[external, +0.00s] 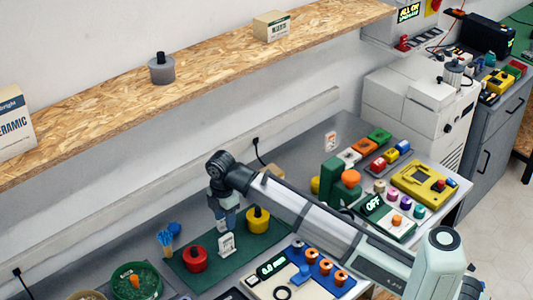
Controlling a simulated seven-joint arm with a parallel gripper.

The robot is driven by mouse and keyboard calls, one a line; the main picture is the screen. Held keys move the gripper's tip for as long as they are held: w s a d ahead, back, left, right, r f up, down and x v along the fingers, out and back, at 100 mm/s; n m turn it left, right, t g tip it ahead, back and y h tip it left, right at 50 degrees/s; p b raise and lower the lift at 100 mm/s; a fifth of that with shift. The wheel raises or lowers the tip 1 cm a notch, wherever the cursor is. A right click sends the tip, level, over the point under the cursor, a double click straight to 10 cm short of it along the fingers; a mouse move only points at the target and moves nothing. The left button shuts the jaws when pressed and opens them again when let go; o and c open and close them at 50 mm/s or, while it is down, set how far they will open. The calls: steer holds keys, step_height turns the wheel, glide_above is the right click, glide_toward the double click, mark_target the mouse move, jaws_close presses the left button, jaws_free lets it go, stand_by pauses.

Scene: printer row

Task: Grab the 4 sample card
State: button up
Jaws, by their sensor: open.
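A small white card (227,246) stands upright on the dark green mat (254,243), between a red round piece and a yellow round piece. It has a dark mark that is too small to read, so I cannot tell whether it is the 4. My gripper (229,224) is open and points down, directly above or at the top of this card. I cannot tell whether the fingers are around its upper edge. Another white card (331,141) with an orange-red mark stands at the back by the wall; its number is also unclear.
The red piece (194,259) and the yellow piece (257,220) flank the card closely. A wooden shelf (210,75) hangs above.

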steer(key=w+d+m, duration=0.2)
steer(key=w+d, duration=0.6)
steer(key=w, duration=0.4)
step_height(320, 180, up, 2)
steer(key=n, duration=0.1)
glide_above(350, 167)
steer(key=f, duration=0.7)
steer(key=shift+s+d+f, duration=0.15)
steer(key=shift+d+f, duration=0.1)
steer(key=shift+f, duration=0.05)
steer(key=shift+w+a+f, duration=0.1)
steer(key=shift+w+f, duration=0.05)
steer(key=shift+f, duration=1.3)
steer(key=shift+w+a+f, duration=0.1)
steer(key=shift+f, duration=1.3)
steer(key=shift+c, duration=0.3)
